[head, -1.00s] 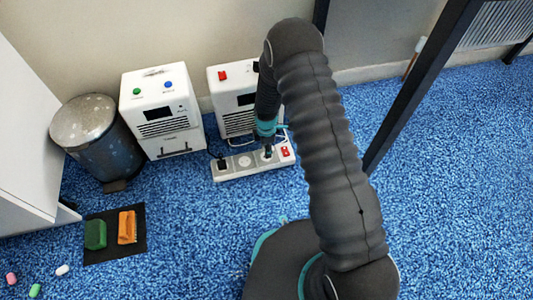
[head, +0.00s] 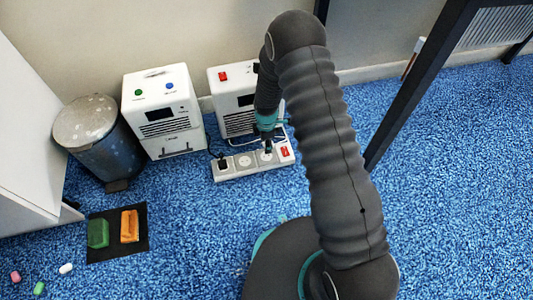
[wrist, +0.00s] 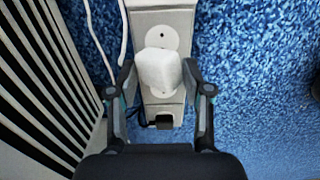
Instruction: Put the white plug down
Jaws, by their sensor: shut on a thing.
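The white plug (wrist: 160,72) shows in the wrist view between the two fingers of my gripper (wrist: 158,84), which is shut on it. It is over the white power strip (wrist: 160,20); I cannot tell whether it touches the strip or sits in a socket. In the head view my gripper (head: 266,142) is low over the right part of the power strip (head: 232,174), left of its red switch (head: 285,152). The plug cannot be made out clearly there. An open socket (wrist: 162,39) shows beyond the plug in the wrist view.
A black plug (head: 222,163) sits at the strip's left end. Two white boxes (head: 162,105) (head: 233,92) stand behind, by the wall. A bin (head: 98,140) stands at left. A black mat (head: 105,252) holds a green and an orange block.

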